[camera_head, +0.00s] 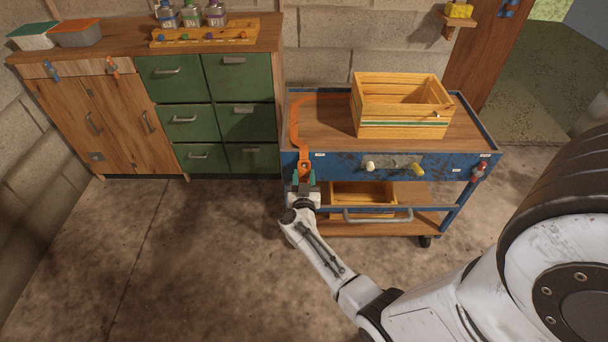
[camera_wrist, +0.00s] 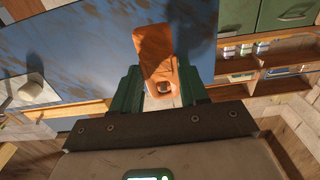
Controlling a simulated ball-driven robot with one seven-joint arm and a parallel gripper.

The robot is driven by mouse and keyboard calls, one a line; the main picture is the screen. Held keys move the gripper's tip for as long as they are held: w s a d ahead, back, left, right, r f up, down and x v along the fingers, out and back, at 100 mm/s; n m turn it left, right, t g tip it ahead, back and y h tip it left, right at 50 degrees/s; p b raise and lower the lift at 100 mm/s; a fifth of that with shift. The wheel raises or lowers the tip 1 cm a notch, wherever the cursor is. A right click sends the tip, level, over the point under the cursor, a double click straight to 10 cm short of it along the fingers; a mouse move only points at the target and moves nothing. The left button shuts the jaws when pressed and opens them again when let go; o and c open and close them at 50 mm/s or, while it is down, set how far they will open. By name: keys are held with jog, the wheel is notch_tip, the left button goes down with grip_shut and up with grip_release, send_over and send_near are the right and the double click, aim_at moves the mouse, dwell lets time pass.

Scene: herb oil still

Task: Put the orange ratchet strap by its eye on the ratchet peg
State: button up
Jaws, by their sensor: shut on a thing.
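The orange ratchet strap (camera_head: 304,156) is at the left end of the blue cart front (camera_head: 340,166), and its thin orange band seems to loop up over the cart's left top corner. My gripper (camera_head: 305,179) is shut on its lower end. In the wrist view, the strap's flat orange body (camera_wrist: 153,48) stands between the green fingers of my gripper (camera_wrist: 160,94). A hole with something pale and dark in it, perhaps the eye (camera_wrist: 165,88), shows near the fingertips. Whether a peg passes through it, I cannot tell. I cannot single out the ratchet peg.
A pale round knob (camera_head: 370,166) and a yellow-handled item (camera_head: 417,170) are on the cart front to the right. A red item (camera_head: 479,171) hangs at its right corner. A wooden crate (camera_head: 400,117) stands on top. A grey handle bar (camera_head: 378,216) is below.

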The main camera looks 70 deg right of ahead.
jog(key=shift+s+a+p, duration=0.15)
jog(key=shift+a+p, duration=0.15)
jog(key=shift+a, duration=0.1)
jog(key=shift+s+a+p, duration=0.2)
jog(key=shift+a+p, duration=0.15)
jog(key=shift+a, duration=0.2)
